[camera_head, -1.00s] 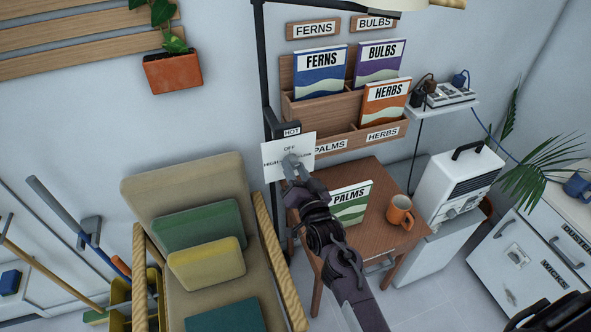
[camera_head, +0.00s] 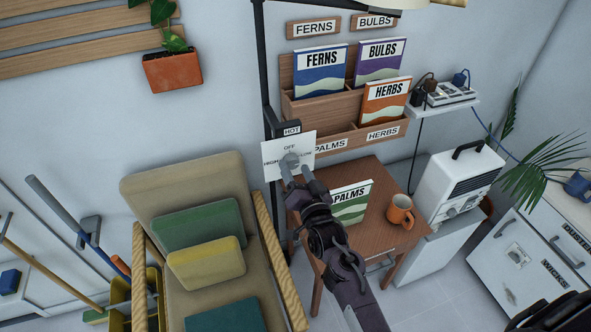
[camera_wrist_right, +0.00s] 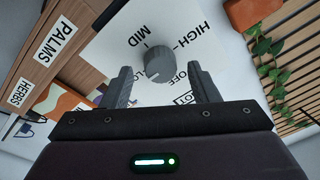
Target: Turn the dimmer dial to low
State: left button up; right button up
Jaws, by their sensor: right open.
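The dimmer dial (camera_head: 290,160) is a round grey knob on a white plate (camera_head: 273,174) marked OFF, HIGH and LOW. In the right wrist view the dial (camera_wrist_right: 158,64) sits just ahead of my fingers, with MID also readable. A small pale mark shows near its lower edge there, on the side of the partly hidden LOW label; its exact aim is hard to tell. My right gripper (camera_head: 295,172) is open and empty, its fingertips just short of the dial and apart from it. My left gripper is not in view.
Below stand a wooden table (camera_head: 374,240) with a PALMS book (camera_head: 349,203) and orange mug (camera_head: 400,211), and a cushioned chair (camera_head: 185,188).

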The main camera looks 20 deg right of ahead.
jog(key=s+b, duration=0.1)
jog(key=s, duration=0.6)
jog(key=shift+f+b, duration=0.3)
jog(key=shift+b, duration=0.1)
jog(key=shift+d, duration=0.1)
